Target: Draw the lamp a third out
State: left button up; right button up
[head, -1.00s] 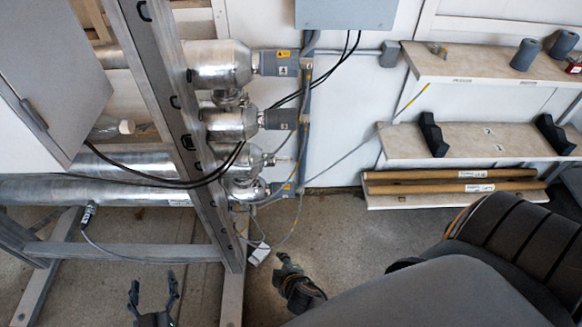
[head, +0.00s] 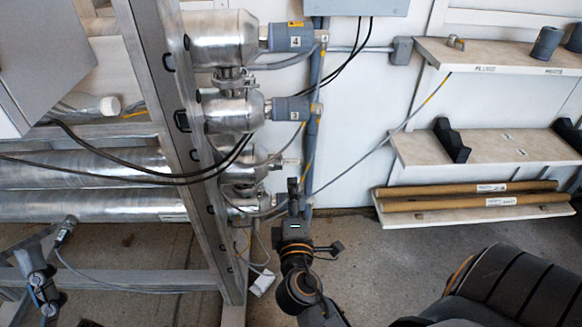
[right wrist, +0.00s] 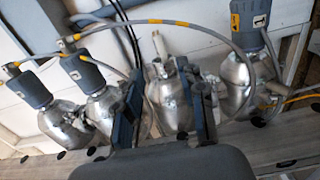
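The steel reactor chambers (head: 232,108) lie stacked beside the upright metal frame. The lamp (head: 290,161) shows as a small pale end sticking out of an uncapped chamber; most of it is hidden inside. It also shows in the right wrist view (right wrist: 160,45). The neighbouring chambers carry grey caps (head: 287,37). My right gripper (head: 293,187) is just below the lamp end. In the right wrist view its two fingers (right wrist: 165,78) stand apart, with the uncapped steel chamber beyond them; it appears empty.
A cable connector (head: 66,229) hangs by the frame. Thin cables cross near the caps. At right, shelves hold grey caps (head: 547,42), black cradles (head: 452,141) and two long brown tubes (head: 470,196). A small white box (head: 262,283) lies on the floor, which has free room at right.

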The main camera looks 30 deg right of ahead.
aim_at(291, 160)
jog(key=p+x, duration=0.1)
jog(key=x, duration=0.4)
jog(key=shift+w+d+r, duration=0.1)
jog(key=shift+w, duration=0.2)
jog(key=x, duration=0.3)
jog(key=shift+w+d+p, duration=0.15)
jog(key=shift+w+p, duration=0.2)
pick_arm(q)
jog(key=w+f+g+y, duration=0.1)
jog(key=w+f+g, duration=0.3)
jog(key=w+f, duration=0.1)
jog(key=shift+w+d+f+g+y, duration=0.25)
jog(key=shift+d+f+g+y, duration=0.05)
jog(key=shift+f+g+y, duration=0.1)
pick_arm(e)
jog(key=shift+x, duration=1)
grip_shut()
jog(key=shift+s, duration=0.1)
